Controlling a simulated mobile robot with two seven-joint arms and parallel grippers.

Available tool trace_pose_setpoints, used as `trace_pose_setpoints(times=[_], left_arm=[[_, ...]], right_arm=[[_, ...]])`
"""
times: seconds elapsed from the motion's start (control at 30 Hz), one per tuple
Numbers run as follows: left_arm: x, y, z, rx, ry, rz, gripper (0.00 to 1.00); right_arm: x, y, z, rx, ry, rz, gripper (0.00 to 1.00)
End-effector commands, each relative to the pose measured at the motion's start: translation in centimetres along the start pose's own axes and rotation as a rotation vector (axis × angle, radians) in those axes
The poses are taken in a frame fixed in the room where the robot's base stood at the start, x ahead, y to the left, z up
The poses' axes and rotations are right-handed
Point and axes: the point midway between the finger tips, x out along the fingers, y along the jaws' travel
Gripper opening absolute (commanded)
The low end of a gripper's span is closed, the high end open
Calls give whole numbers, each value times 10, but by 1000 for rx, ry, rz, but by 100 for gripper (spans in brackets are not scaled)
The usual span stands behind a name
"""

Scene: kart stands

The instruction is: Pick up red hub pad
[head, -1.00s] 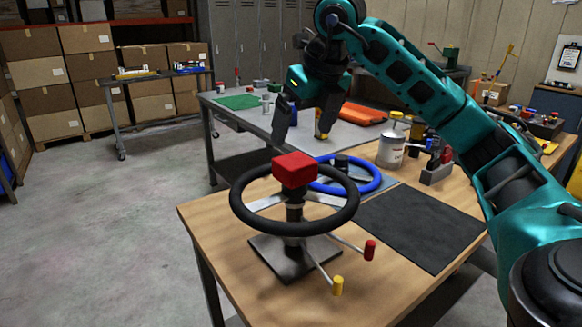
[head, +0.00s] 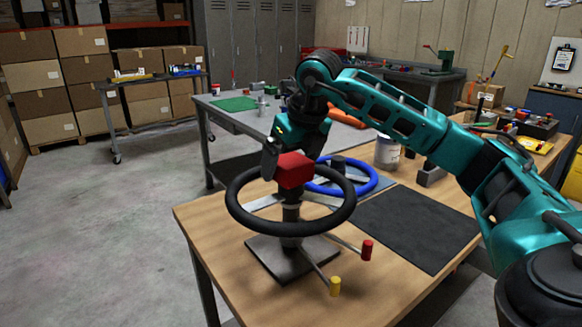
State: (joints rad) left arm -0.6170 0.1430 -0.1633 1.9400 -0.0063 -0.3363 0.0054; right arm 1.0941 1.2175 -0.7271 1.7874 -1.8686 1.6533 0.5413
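The red hub pad (head: 294,171) is a red block on top of the centre of the black steering wheel (head: 238,213), which stands on a dark post and base plate (head: 290,262) on the wooden table. My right gripper (head: 290,158) points down at the pad from behind. Its fingers are apart; one is at the pad's back left side, the other is partly hidden behind the pad. I cannot tell whether either finger touches it. My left gripper is not in view.
A blue steering wheel (head: 364,186) lies just behind the black one. Two rods with a red tip (head: 367,250) and a yellow tip (head: 335,286) stick out at the front right. A black mat (head: 420,228) and a can (head: 387,153) are to the right.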

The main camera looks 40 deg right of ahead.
Motion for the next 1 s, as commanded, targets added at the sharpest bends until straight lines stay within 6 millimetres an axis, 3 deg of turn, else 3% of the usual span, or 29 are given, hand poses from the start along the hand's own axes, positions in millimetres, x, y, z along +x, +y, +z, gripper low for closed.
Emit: trace_pose_setpoints(times=[0.07,0.5,0.77,1.0], left_arm=[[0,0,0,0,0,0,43],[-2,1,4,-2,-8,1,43],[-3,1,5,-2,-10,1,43],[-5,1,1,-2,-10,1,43]], right_arm=[[0,0,0,0,0,0,91],[0,0,0,0,-1,0,50],[-2,0,1,0,-2,0,50],[-21,1,9,0,-5,1,50]])
